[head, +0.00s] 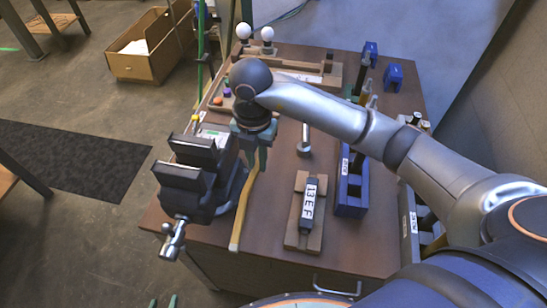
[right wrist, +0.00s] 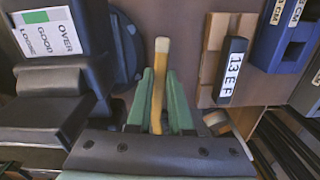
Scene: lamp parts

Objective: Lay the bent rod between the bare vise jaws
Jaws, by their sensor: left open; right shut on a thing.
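The bent rod (head: 241,215) is yellow-brown with a pale end. My right gripper (head: 257,160) is shut on it, above the table just right of the vise. In the right wrist view the rod (right wrist: 160,75) lies between the green fingers (right wrist: 158,100). Its lower end points toward the table's front in the head view. The black vise (head: 205,190) stands at the table's left edge, and its two bare jaws (head: 182,177) have an empty gap between them. My left gripper (head: 162,302) is open and empty at the bottom edge, with only its green fingertips showing.
A wooden block with a "13 EF" label (head: 290,238) and a blue holder (head: 351,208) stand right of the rod. My right arm crosses the table's right side.

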